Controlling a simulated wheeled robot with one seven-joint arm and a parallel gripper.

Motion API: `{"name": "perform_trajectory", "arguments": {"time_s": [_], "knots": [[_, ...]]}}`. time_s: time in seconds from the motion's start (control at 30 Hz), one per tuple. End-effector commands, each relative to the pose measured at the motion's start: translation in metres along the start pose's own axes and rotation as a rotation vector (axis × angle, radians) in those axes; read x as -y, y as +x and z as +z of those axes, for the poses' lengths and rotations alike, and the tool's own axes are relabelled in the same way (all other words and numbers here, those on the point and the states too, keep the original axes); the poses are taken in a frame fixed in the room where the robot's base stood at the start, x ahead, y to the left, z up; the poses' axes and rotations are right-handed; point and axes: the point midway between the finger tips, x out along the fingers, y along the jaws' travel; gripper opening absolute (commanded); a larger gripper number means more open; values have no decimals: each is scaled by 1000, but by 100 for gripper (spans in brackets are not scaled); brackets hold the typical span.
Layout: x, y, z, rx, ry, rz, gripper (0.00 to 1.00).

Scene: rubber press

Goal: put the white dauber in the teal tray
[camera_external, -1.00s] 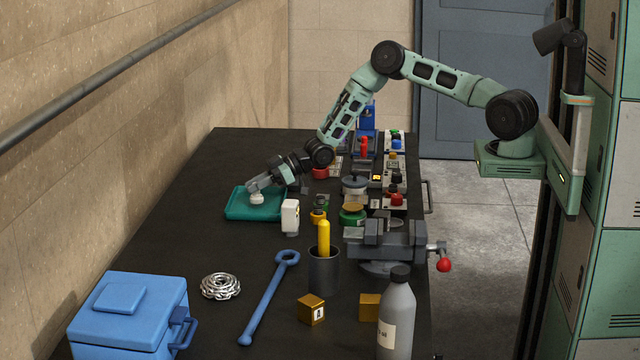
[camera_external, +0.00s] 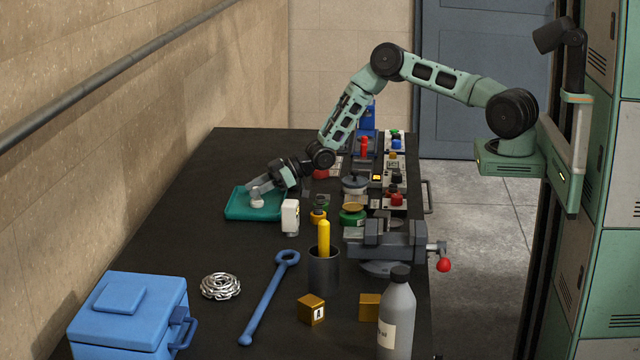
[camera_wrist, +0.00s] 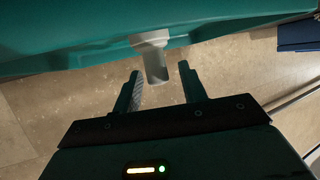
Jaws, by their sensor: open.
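The white dauber (camera_external: 257,203) is at the teal tray (camera_external: 236,213), over its floor and apparently resting on it. The tray lies flat at the far left of the bench. My gripper (camera_external: 256,192) is just above the dauber, reaching in from the right. In the wrist view the two fingers of my gripper (camera_wrist: 161,71) are spread, with the dauber (camera_wrist: 155,62) between and just past their tips, and a gap shows on both sides. The teal tray (camera_wrist: 70,40) fills the top of that view. The dauber's contact with the tray is hard to see.
A white bottle-like item (camera_external: 290,217) stands just right of the tray. A dark cup with a yellow tool (camera_external: 323,240), a vise (camera_external: 385,238) and a blue wrench (camera_external: 268,298) are nearer.

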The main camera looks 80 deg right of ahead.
Motion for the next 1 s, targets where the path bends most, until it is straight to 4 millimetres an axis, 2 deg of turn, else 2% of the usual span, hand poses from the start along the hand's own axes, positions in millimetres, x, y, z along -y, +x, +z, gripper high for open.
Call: {"name": "perform_trajectory", "arguments": {"time_s": [0.17, 0.4, 0.6, 0.87, 0.97, 1.0], "knots": [[-2, -29, 3, 2, -1, 3, 42], [-2, -81, 3, 1, -1, 4, 42], [-1, -108, 2, 1, -1, 3, 42], [4, -116, -2, 9, -3, -1, 42], [26, -108, -18, 57, -19, -10, 42], [42, -104, -26, 94, -28, -15, 42]]}}
